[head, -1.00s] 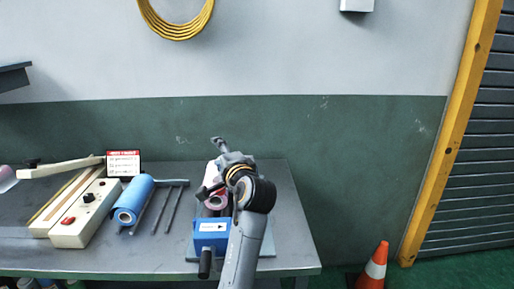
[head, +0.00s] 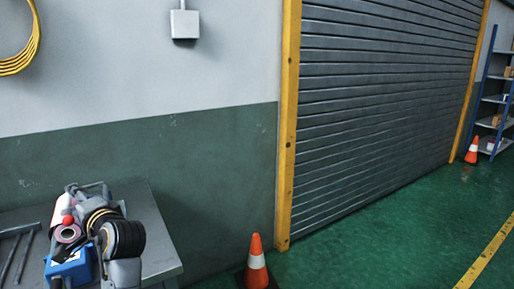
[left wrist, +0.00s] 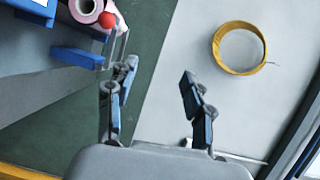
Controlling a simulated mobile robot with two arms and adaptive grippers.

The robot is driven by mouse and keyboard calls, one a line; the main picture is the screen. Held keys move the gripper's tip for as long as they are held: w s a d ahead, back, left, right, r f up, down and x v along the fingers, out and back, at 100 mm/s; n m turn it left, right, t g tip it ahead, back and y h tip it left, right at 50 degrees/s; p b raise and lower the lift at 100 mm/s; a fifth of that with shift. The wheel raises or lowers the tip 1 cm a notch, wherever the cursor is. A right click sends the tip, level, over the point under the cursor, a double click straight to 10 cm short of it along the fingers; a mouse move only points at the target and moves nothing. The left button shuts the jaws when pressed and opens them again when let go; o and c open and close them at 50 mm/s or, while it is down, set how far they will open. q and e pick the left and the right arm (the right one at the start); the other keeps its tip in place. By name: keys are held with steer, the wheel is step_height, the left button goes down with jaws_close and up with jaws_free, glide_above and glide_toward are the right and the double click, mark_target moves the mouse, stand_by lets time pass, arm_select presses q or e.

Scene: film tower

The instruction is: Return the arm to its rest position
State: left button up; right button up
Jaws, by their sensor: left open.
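My left gripper (head: 88,188) is over the right end of the workbench, beside and partly in front of a blue device (head: 70,268) with a pink roll (head: 68,233) and a red ball (head: 68,220). In the left wrist view, the two fingers of this gripper (left wrist: 158,74) are spread wide with nothing between them. That view also shows the pink roll (left wrist: 88,8), the red ball (left wrist: 107,21) and blue parts of the device (left wrist: 75,57) at the upper left, to the side of the fingers. My right gripper is in no view.
The grey workbench (head: 160,235) ends near the wall. An orange cone (head: 257,265) stands to its right. A roller shutter (head: 390,100) and open green floor (head: 400,240) lie further right. A yellow hose coil (head: 20,55) hangs on the wall.

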arm_select(q)
steer(key=s+d+f+n+g+h, duration=0.1)
steer(key=s+d+f+h, duration=0.25)
steer(key=f, duration=0.55)
steer(key=s+d+f+h, duration=0.25)
steer(key=s+f, duration=0.25)
steer(key=f, duration=0.3)
steer(key=s+d+f+n+g+h, duration=0.15)
steer(key=s+d+f, duration=0.3)
steer(key=f, duration=0.45)
steer(key=s+d+f+n+g+h, duration=0.1)
steer(key=s+d+f+g+h, duration=0.3)
steer(key=s, duration=0.7)
steer(key=s+d+f+n+h, duration=0.1)
steer(key=s+d+f+h, duration=0.2)
steer(key=s+d+f, duration=0.5)
steer(key=s+a+f+g, duration=0.1)
steer(key=s+f+g, duration=0.15)
steer(key=f, duration=2.05)
steer(key=s+a+f, duration=0.3)
steer(key=s+f, duration=1.3)
steer(key=s, duration=0.2)
steer(key=shift+a+f, duration=0.15)
steer(key=shift+f, duration=0.15)
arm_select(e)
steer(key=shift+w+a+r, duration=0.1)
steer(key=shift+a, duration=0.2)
